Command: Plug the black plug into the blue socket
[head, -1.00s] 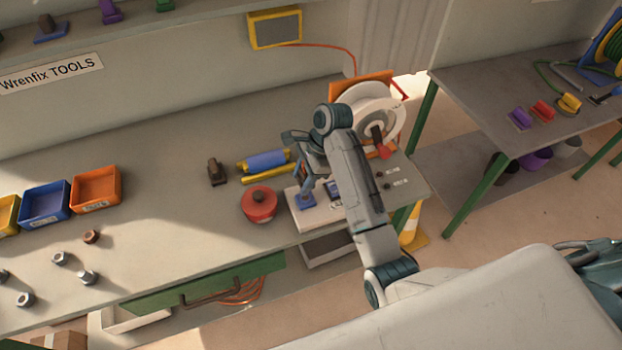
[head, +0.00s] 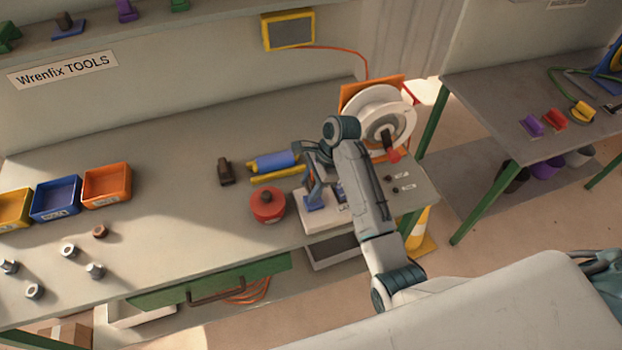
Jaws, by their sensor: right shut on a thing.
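The blue socket (head: 315,203) is a small blue block on a pale board at the front of the bench, right of the red pot. My right gripper (head: 312,187) points down close above it and is shut. What it holds is mostly hidden by the fingers and wrist; I take it to be the black plug, but its outline does not show clearly. I cannot tell whether it touches the socket. My left gripper is not in view.
A red pot (head: 267,205) stands close left of the board (head: 322,221). A blue roller (head: 276,162), a dark block (head: 225,172) and a white reel (head: 381,118) stand behind. Nuts and coloured bins lie left. The bench's middle is clear.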

